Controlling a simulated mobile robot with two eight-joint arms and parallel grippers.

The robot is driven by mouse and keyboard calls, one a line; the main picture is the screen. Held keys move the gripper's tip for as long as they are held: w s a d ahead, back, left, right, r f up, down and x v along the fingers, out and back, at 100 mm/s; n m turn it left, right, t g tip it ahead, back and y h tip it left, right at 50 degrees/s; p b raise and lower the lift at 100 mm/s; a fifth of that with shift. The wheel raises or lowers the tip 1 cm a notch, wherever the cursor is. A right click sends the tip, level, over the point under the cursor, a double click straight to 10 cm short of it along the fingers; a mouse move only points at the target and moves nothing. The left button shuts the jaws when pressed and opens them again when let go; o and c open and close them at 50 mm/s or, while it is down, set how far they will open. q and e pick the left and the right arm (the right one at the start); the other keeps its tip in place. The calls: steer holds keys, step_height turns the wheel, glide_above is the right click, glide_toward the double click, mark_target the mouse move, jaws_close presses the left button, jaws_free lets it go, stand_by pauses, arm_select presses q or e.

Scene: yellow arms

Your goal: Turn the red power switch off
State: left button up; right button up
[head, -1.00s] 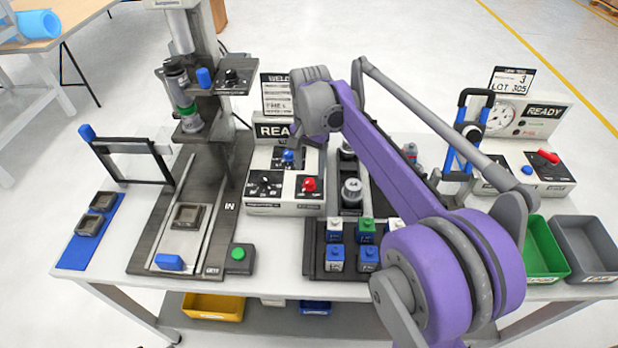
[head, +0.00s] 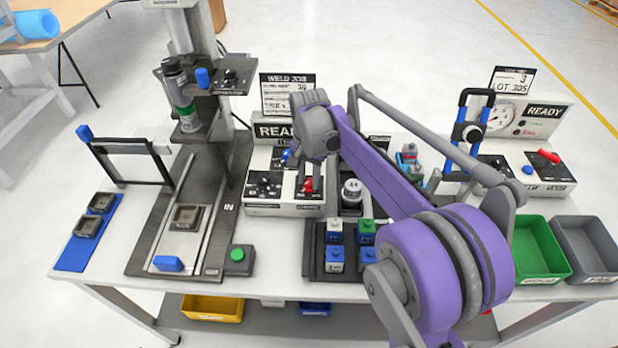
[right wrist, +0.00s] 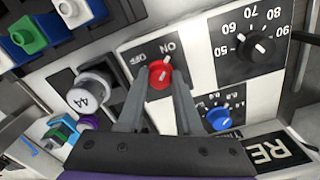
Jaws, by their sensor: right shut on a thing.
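The red power switch (head: 308,186) is a round knob on the front right of the white welding unit (head: 262,209). In the right wrist view the red knob (right wrist: 159,74) sits on a black plate marked ON and OFF. My right gripper (head: 309,180) reaches down over the knob from above. In the right wrist view its two grey fingers (right wrist: 160,80) stand on either side of the knob, shut on it. My left gripper is not in view.
A dark rack (head: 318,262) with blue, white and green blocks is in front. A press (head: 190,60) stands at the left.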

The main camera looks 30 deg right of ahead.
jaws_close()
steer(key=shift+n, duration=0.3)
steer(key=n, duration=0.2)
steer(key=shift+n, duration=0.3)
steer(key=n, duration=0.5)
steer(key=shift+n, duration=0.3)
steer(key=n, duration=0.4)
steer(key=shift+d+n, duration=0.1)
steer(key=shift+n, duration=2.4)
